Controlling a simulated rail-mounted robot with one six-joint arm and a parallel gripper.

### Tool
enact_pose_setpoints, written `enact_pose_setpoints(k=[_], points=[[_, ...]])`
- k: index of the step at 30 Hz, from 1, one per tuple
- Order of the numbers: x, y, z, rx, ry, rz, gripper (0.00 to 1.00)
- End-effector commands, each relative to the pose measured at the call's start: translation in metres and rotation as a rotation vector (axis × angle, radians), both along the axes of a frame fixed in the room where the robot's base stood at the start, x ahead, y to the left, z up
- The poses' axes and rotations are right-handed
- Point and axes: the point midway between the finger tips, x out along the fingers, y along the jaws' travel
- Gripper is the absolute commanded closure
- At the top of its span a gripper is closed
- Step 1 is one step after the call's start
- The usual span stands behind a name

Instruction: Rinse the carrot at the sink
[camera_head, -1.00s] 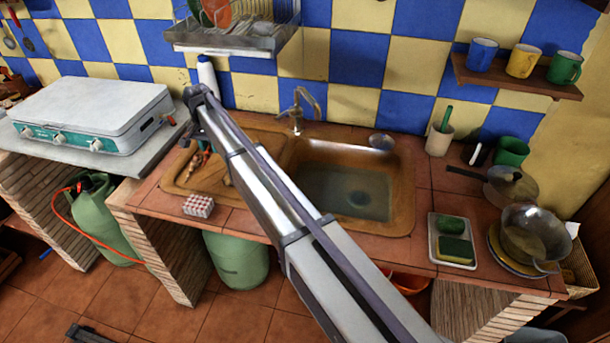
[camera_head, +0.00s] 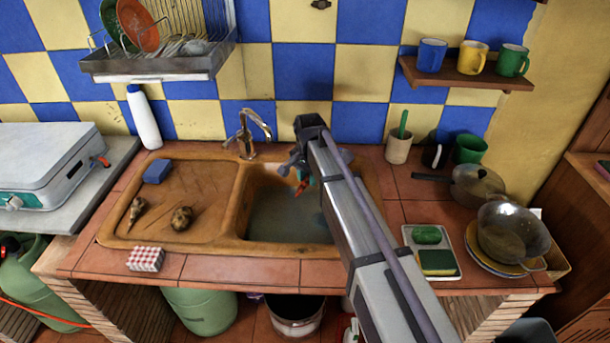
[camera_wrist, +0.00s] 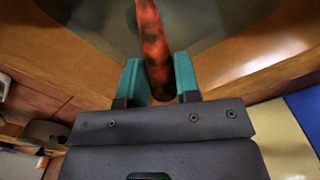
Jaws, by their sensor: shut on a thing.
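The carrot (camera_wrist: 153,45) is orange-red with dark dirt patches. In the wrist view it stands between the teal fingers of my gripper (camera_wrist: 157,82), which are shut on it. In the head view my gripper (camera_head: 303,180) is over the sink basin (camera_head: 285,228), right of the tap, and a small orange part of the carrot (camera_head: 300,188) shows below it. The basin holds murky water. The metal tap (camera_head: 248,132) stands behind the basin's left part; I cannot tell whether water runs. My arm hides the basin's right side.
The drainboard (camera_head: 205,180) left of the basin holds a blue sponge (camera_head: 157,171) and two dirty vegetables (camera_head: 182,218). A dish rack (camera_head: 155,67) hangs above. To the right are a sponge tray (camera_head: 432,250), a wok (camera_head: 510,232) and a utensil cup (camera_head: 399,148).

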Motion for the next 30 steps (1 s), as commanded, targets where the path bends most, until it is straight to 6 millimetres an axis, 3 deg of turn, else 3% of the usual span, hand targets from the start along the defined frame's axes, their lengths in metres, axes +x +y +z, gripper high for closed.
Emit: enact_pose_setpoints(k=[8,30], points=[[0.000,0.000,-0.010,0.000,0.000,0.001,0.92],[0.000,0.000,-0.105,0.000,0.000,0.001,0.92]])
